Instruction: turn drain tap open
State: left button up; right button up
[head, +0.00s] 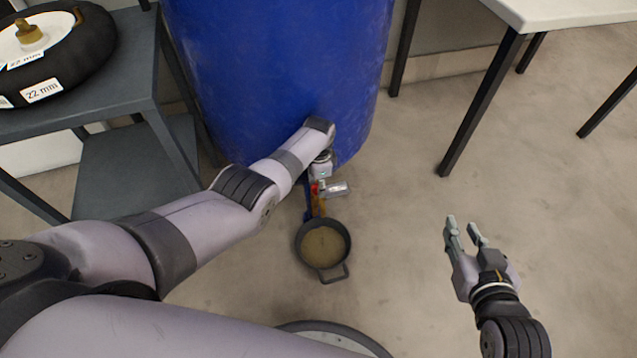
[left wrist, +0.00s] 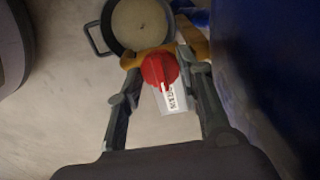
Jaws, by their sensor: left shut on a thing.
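The drain tap's red handle (head: 315,188) sits low on the blue barrel (head: 270,70), above a brass-coloured spout (head: 319,208). In the left wrist view the round red handle (left wrist: 159,68) lies between the fingers, with a white lettered tag (left wrist: 173,98) below it. My left gripper (head: 318,184) reaches down in front of the barrel and is shut on the red handle; the arm hides part of the tap in the head view. My right gripper (head: 460,226) is open and empty over the floor at the right.
A dark pan (head: 323,262) with a handle and a tan inside stands on the floor below the spout. A grey shelf stand (head: 125,85) with a black round item (head: 75,60) is at the left. A white table (head: 570,12) is at upper right. The floor between is clear.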

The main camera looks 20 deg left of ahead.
pick_arm(q)
jog(key=o, duration=1.2)
jog(key=shift+r, duration=0.1)
notch_tip(320, 180, up, 12)
jog(key=shift+f, duration=0.1)
dwell(0.5)
